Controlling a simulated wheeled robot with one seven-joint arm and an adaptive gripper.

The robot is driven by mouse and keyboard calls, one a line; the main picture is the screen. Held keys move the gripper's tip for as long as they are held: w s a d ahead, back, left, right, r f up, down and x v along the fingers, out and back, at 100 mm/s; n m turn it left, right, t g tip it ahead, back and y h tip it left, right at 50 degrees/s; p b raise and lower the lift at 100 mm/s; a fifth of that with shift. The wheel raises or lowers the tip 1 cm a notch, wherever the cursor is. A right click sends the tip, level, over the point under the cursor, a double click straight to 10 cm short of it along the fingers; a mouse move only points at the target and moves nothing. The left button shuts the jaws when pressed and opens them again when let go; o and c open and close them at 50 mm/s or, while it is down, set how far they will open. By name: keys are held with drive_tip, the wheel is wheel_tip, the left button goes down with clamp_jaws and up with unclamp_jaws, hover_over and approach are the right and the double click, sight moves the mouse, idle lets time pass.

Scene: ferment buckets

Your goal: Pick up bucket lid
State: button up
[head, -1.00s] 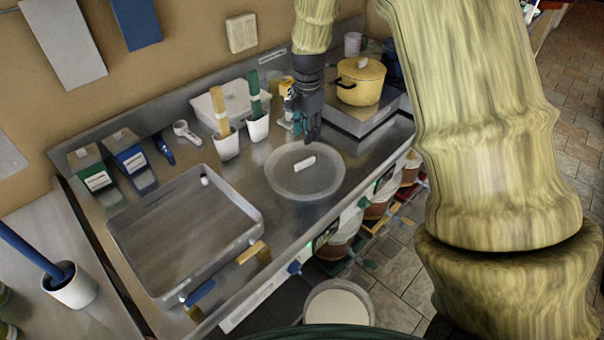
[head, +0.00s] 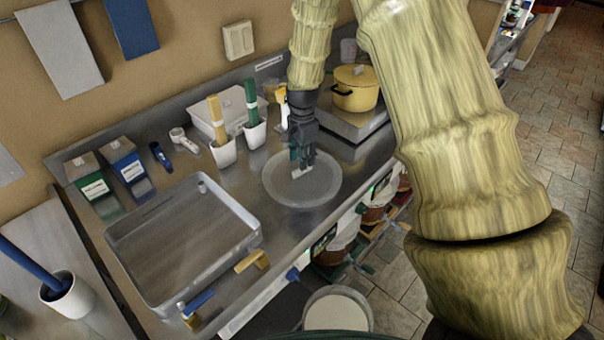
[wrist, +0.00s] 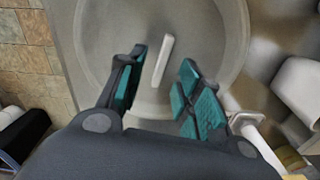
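The bucket lid (head: 321,187) is a round, translucent grey disc lying flat on the steel counter, with a white bar handle at its middle. In the wrist view the lid (wrist: 205,25) fills the upper middle, and its white handle (wrist: 162,60) stands between and slightly beyond my fingertips. In the wrist view my gripper (wrist: 160,80) is open, with teal pads on both sides of the handle and a gap to each. In the head view the fingers partly hide the handle.
A yellow pot (head: 355,88) stands on a raised steel plate behind right. White cups with bundled sticks (head: 223,150) stand behind left. A large steel tray (head: 180,235) lies left. An open white bucket (head: 337,312) stands on the floor below the counter edge.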

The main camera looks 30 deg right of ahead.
sight(302, 172)
wheel_tip(302, 172, down, 2)
drive_tip(key=shift+w+d+f+p, duration=0.1)
drive_tip(key=shift+w+f+p, duration=0.1)
drive_tip(key=shift+p, duration=0.6)
drive_tip(key=shift+f, duration=1.05)
clamp_jaws()
